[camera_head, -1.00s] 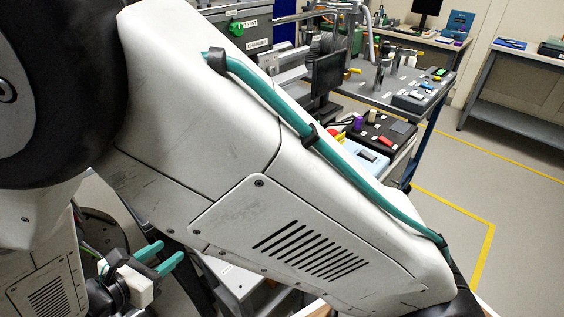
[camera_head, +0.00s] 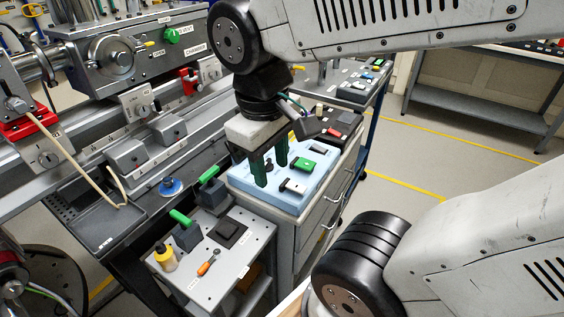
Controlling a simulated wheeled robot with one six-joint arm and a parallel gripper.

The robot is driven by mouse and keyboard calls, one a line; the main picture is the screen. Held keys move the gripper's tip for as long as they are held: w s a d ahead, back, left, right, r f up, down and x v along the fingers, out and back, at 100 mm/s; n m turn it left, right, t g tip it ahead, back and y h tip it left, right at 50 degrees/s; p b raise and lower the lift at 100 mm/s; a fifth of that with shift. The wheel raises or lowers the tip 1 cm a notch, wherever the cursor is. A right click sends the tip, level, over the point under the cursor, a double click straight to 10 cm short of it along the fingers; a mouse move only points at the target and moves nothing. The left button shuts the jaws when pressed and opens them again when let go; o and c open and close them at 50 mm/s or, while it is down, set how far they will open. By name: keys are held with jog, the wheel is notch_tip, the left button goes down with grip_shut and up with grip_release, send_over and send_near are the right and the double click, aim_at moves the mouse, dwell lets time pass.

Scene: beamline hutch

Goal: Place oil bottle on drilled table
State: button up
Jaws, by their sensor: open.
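A small yellow bottle (camera_head: 165,259) with a dark top, which looks like the oil bottle, stands upright at the left corner of a low light-grey table. This table (camera_head: 238,262) has small holes in its top and looks like the drilled table. My gripper (camera_head: 270,168) points down with its two green fingers apart and nothing seen between them. It is over or near the pale blue tray on the drawer cabinet, to the upper right of the bottle and well away from it. I cannot tell whether the fingertips touch the tray.
The pale blue tray (camera_head: 290,200) holds small green and black parts. Green-handled blocks (camera_head: 187,234), a dark pad (camera_head: 227,232) and an orange-handled tool (camera_head: 208,263) lie on the low table. The beamline bench (camera_head: 100,235) stands at left.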

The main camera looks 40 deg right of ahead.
jog(key=shift+s+d+r+m+t+y, duration=0.15)
jog(key=shift+s+m+t+y, duration=0.15)
jog(key=shift+s+m, duration=0.25)
jog(key=shift+s+d+r+m+t+y, duration=0.15)
jog(key=shift+s+m+t+y, duration=0.15)
jog(key=shift+s+m, duration=0.2)
dwell(0.5)
